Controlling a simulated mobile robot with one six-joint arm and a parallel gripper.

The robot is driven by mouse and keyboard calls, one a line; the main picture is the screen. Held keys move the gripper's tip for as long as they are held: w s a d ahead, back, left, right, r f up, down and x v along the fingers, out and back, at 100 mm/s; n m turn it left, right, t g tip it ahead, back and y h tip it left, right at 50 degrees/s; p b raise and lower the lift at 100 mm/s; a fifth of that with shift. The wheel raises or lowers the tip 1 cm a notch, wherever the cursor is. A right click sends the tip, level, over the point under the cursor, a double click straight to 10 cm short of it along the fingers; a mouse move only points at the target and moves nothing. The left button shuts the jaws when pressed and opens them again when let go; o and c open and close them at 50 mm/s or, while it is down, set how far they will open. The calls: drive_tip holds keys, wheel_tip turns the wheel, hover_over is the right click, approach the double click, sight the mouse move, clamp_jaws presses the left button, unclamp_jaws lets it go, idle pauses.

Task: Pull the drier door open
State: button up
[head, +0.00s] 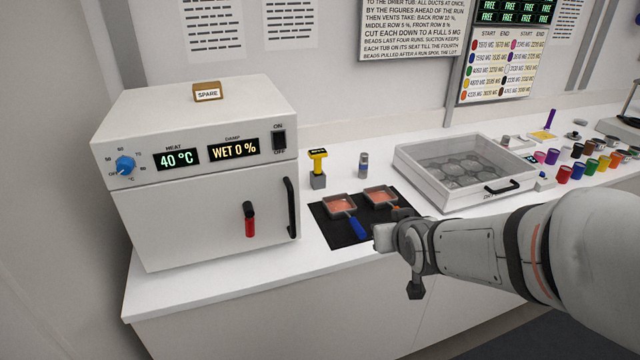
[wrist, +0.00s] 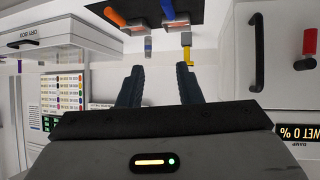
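The drier (head: 200,160) is a white box at the left of the counter. Its door (head: 190,225) looks closed. A black upright bar handle (head: 290,207) sits at the door's right edge, with a red-and-black latch (head: 249,220) to its left. The displays read 40 °C and WET 0 %. In the wrist view, which is upside down, the handle (wrist: 256,38) and red latch (wrist: 309,40) show at the right. My gripper (head: 384,237) is right of the drier, apart from the handle; its two fingers (wrist: 161,82) are spread with nothing between them.
A black mat (head: 335,233) with two small pans lies between drier and arm. A yellow-topped tool (head: 318,167) and a small vial (head: 363,165) stand behind it. The lidded dry box (head: 465,170) and several colour jars (head: 577,171) are further right. A SPARE tag (head: 207,93) sits on the drier.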

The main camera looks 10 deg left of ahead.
drive_tip(key=w+a+f+n+t+y+b, duration=0.1)
drive_tip(key=w+a+f+n+y, duration=0.15)
drive_tip(key=a, duration=0.55)
drive_tip(key=n+t+y+b, duration=0.1)
drive_tip(key=n+y, duration=0.1)
drive_tip(key=y, duration=0.5)
approach(293, 206)
drive_tip(key=x, duration=0.4)
drive_tip(key=shift+t+h, duration=0.25)
drive_tip(key=shift+t, duration=0.05)
drive_tip(key=p+x, duration=0.2)
drive_tip(key=x, duration=0.5)
clamp_jaws()
